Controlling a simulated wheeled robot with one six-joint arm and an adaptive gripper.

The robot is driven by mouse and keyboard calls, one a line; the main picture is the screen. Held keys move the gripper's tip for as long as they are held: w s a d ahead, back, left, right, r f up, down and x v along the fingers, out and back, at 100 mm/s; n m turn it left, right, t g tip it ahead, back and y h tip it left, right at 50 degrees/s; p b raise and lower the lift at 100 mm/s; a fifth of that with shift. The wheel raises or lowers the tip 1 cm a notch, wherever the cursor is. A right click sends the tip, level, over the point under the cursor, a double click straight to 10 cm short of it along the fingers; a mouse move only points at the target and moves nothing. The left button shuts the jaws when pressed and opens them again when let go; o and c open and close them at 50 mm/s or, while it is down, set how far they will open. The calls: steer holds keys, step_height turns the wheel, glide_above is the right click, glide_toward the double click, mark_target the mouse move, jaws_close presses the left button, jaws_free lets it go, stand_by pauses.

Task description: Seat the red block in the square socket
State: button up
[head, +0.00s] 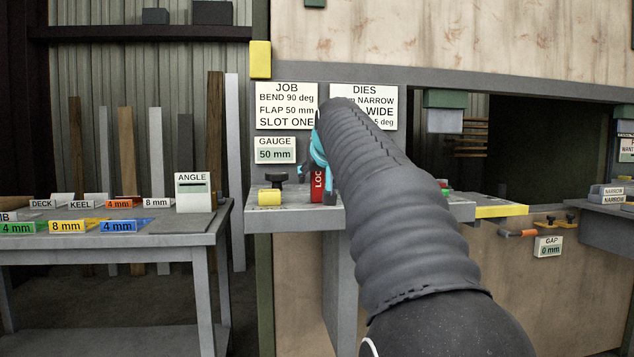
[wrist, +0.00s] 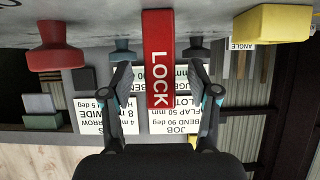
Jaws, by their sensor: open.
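A red block lettered LOCK (head: 317,184) stands at the grey bench's edge in the head view, partly hidden by my arm. In the wrist view, which is upside down, the red LOCK block (wrist: 158,58) is upright in the middle. My gripper (wrist: 160,80) is open, with one finger on each side of the block and a visible gap on both sides. I cannot make out a square socket in either view.
The wrist view shows a red knob-like piece (wrist: 55,50) on one side and a yellow block (wrist: 273,23) on the other. A side table (head: 115,240) holds labelled strips and an ANGLE box (head: 193,192).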

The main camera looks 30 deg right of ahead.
steer(key=shift+x, duration=1)
jaws_close()
steer(key=shift+r, duration=0.1)
